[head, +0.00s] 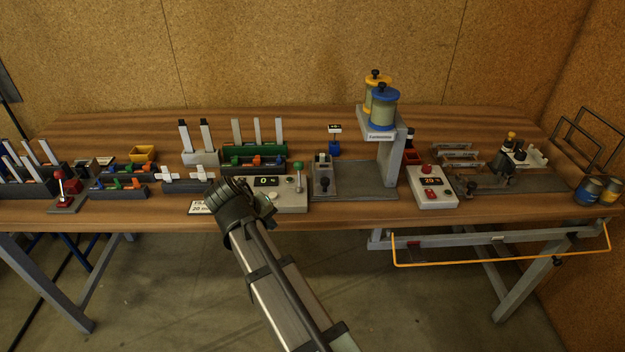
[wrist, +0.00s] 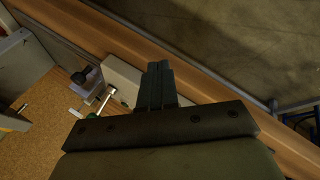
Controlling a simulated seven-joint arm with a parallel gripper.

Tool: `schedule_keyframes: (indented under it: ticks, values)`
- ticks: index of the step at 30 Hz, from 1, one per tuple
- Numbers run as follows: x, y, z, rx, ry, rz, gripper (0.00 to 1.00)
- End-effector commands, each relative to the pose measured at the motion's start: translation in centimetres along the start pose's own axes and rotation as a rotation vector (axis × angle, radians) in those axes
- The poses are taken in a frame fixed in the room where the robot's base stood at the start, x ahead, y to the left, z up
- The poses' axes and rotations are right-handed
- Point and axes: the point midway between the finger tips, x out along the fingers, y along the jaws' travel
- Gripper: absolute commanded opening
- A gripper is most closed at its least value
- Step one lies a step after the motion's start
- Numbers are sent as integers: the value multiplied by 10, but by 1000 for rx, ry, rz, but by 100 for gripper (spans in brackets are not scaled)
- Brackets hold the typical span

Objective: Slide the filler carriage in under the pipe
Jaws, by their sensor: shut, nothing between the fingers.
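The filler carriage, as far as I can tell, is the small grey block with a black knob (head: 323,182) at the left end of a dark base plate (head: 365,185). It stands left of the grey stand (head: 391,160) that carries a yellow and a blue canister. The pipe under the canisters is not clear to see. My gripper (head: 266,203) is shut and empty at the bench's front, over the beige box with a display, left of the carriage. In the wrist view my fingers (wrist: 156,84) are together, and the carriage's black knob (wrist: 79,77) shows to their left, apart from them.
The beige box (head: 291,202) carries a lever with a green knob (head: 299,165), close to my gripper. Racks with coloured parts (head: 253,160) stand behind. A box with a red button (head: 430,186) stands right of the plate. The plate is bare between carriage and stand.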

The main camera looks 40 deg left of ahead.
Motion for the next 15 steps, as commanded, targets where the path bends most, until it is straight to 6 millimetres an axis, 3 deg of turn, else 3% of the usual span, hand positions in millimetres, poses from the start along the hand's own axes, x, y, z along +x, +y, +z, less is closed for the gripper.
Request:
schedule_keyframes:
  ticks: [8, 15]
  values:
    - [-41, 12, -31, 58, 45, 22, 0]
    - [-44, 64, -50, 224, 38, 48, 0]
